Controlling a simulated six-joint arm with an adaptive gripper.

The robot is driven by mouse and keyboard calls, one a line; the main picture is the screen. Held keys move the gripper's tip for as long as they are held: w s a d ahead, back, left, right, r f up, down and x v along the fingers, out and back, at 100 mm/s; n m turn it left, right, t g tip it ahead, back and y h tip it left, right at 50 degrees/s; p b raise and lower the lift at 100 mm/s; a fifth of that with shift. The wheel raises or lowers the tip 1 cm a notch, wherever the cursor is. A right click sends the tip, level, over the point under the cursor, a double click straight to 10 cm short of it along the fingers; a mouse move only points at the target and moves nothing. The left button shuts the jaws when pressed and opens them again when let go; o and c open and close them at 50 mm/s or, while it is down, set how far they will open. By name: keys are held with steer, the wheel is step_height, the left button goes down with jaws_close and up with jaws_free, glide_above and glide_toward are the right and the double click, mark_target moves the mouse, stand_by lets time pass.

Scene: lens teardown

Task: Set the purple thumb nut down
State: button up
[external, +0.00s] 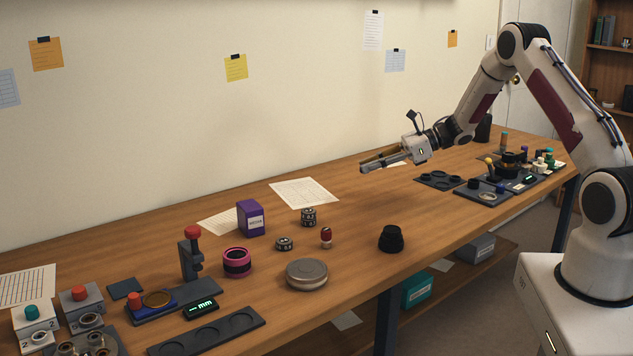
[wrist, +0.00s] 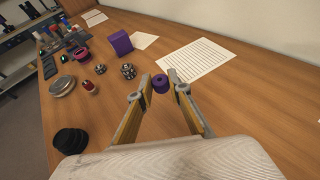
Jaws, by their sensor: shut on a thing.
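The purple thumb nut (wrist: 161,84) is a small purple ring-shaped piece between my fingertips in the wrist view. My gripper (wrist: 159,81) is shut on it. In the external view my gripper (external: 364,168) reaches left from the arm, above the back part of the wooden table. The nut cannot be made out there. In the wrist view bare wood lies under and around the fingertips, and the nut looks held clear of it, though the exact height is hard to tell.
A paper sheet (external: 303,192) and a purple box (external: 250,218) lie left of my gripper. Nearer are a black cap (external: 391,240), a grey disc (external: 306,274), a red-topped piece (external: 326,237) and a pink ring (external: 237,262). Dark trays (external: 440,180) stand right. Bare table lies between.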

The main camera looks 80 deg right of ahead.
stand_by(0.3)
glide_above(369, 206)
steer(key=shift+d+f, duration=0.1)
steer(key=shift+f, duration=3.05)
steer(key=shift+f, duration=1.9)
steer(key=shift+f, duration=0.1)
steer(key=o, duration=0.9)
